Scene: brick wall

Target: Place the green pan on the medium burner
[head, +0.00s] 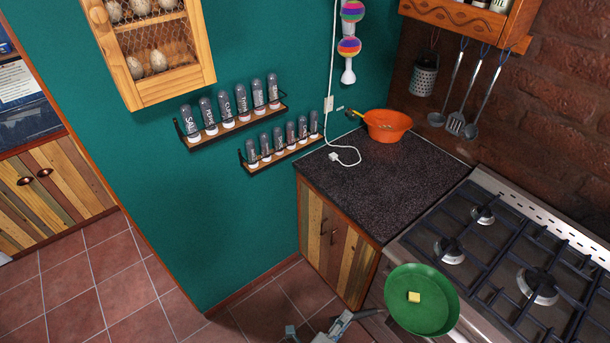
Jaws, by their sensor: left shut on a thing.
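The green pan (430,316) is at the bottom right, over the front left edge of the stove, with a small yellow cube (414,297) in it. I cannot tell whether the pan touches the stove. My left gripper (345,326) is at the pan's left and shut on its grey handle (372,312); the bottom edge cuts off part of the gripper. The stove (480,262) shows burners of differing size: a small one (483,215) at the back, one of middling size (449,251) just behind the pan, and a large one (537,286) to the right. My right gripper is not in view.
A dark countertop (375,180) left of the stove holds an orange bowl (387,125) and a white plug on a cord (345,155). Utensils (456,118) hang on the brick wall. Black grates (505,248) cover the stove top, which is otherwise clear.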

